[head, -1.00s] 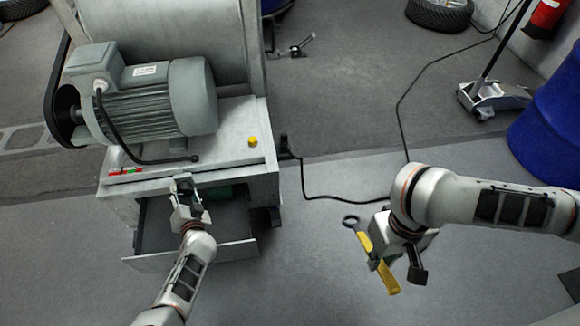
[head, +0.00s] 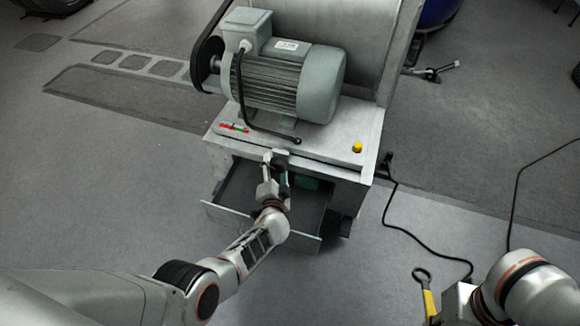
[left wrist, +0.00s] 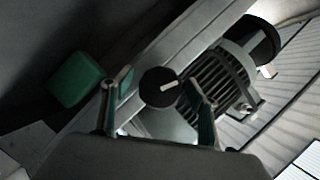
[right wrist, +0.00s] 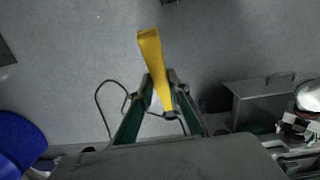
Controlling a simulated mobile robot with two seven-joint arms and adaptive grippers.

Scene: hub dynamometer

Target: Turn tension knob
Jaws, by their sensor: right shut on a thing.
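The tension knob (left wrist: 160,87), round and black with a white pointer mark, shows between the fingers of my left gripper in the left wrist view. My left gripper (left wrist: 158,88) is open, with one finger to each side of the knob; I cannot tell whether they touch it. In the head view my left gripper (head: 272,166) is at the front of the bench, below the motor, and the knob is hidden there. My right gripper (right wrist: 162,92) is shut on a yellow-handled tool (right wrist: 152,58). The tool's dark ring end shows at the lower right of the head view (head: 422,276).
The grey motor (head: 285,80) sits on the bench top, with a yellow button (head: 357,147) at its right corner. An open drawer (head: 300,236) lies under my left gripper and holds a green box (left wrist: 76,80). A black cable (head: 420,238) runs over the floor at right.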

